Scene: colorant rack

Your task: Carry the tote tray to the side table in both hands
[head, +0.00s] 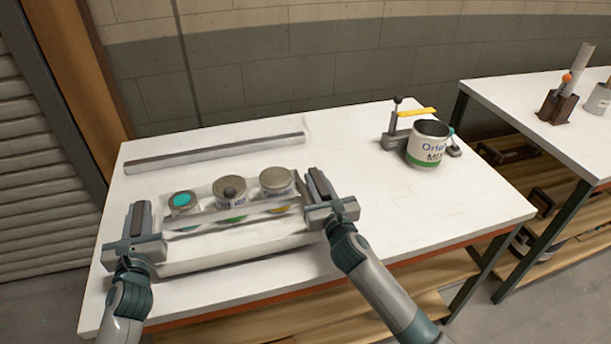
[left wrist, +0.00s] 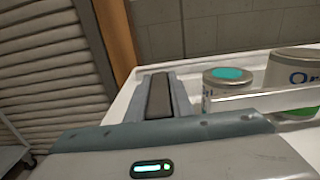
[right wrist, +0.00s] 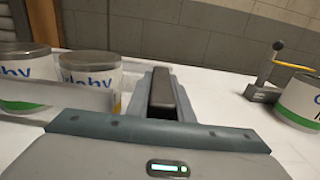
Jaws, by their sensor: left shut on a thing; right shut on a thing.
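The white tote tray (head: 240,255) is on the white table, at its left part in the head view. My left gripper (head: 137,222) is shut on the tray's left end. My right gripper (head: 319,188) is shut on the tray's right end. The fingertips' contact with the tray walls is mostly hidden by the grippers. I cannot tell whether the tray touches the tabletop.
A grey rail (head: 215,153) lies behind the tray. A white can with a green band (head: 428,145) stands at the table's right, by a lever device (head: 393,138). A second white table (head: 530,100) stands at the right beyond a gap, holding a dark holder (head: 557,106).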

